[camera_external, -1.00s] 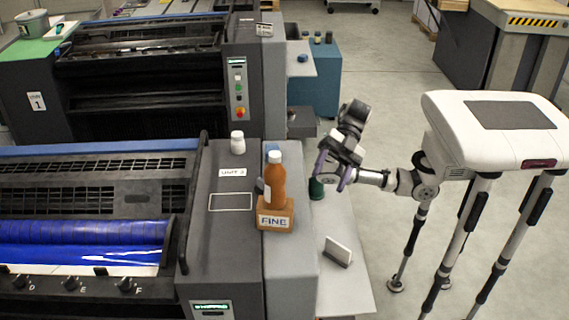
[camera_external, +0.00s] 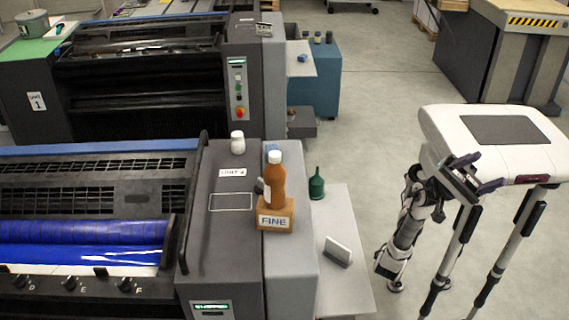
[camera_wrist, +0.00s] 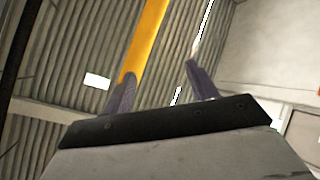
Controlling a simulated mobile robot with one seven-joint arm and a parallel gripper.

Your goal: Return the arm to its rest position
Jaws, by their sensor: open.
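My gripper (camera_external: 478,172) is folded back against the front of my white body in the external view, with its two purple fingers apart. The wrist view shows my gripper (camera_wrist: 160,78) open with nothing between the fingers. That view looks up at a corrugated ceiling and a yellow beam (camera_wrist: 145,35). My arm is bent close to my body, with its elbow low and clear of the press. A dark green bottle (camera_external: 317,188) stands upright on the grey side shelf (camera_external: 345,225), apart from my gripper.
An orange-brown bottle (camera_external: 275,185) with a white cap stands by a wooden block (camera_external: 275,215) marked FINE on the press. A small white jar (camera_external: 237,143) stands behind it. A tilted white-grey card (camera_external: 338,251) is on the shelf.

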